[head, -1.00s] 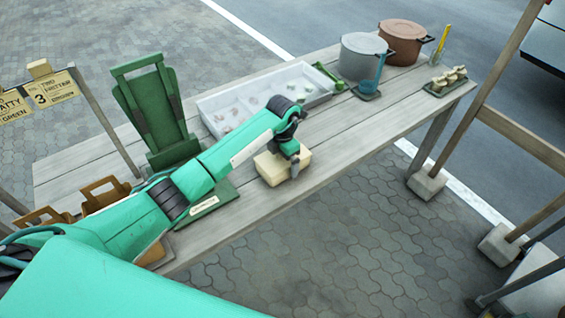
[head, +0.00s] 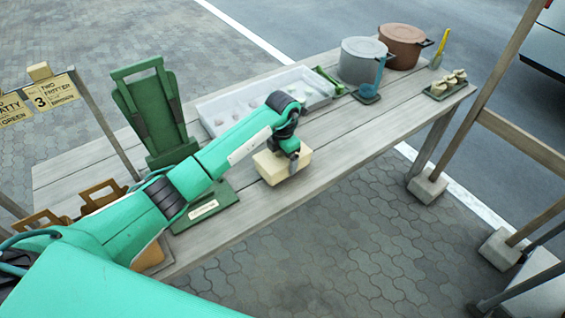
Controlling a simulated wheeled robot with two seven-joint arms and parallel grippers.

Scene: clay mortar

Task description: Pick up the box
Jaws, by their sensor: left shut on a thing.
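The box (head: 273,170) is a small cream block on the wooden table (head: 330,143), near its front edge. My left gripper (head: 291,161) is over its right part, pointing down, and is shut on it. The arm comes in from the left and covers part of the table behind the box. I cannot tell whether the underside of the box touches the table. My right gripper is not in view.
A white tray (head: 322,88) with pale pieces lies behind the gripper. A green stand (head: 152,108) rises at the left. A grey pot (head: 360,62) and a brown pot (head: 403,46) stand at the far right end. The table front beside the box is clear.

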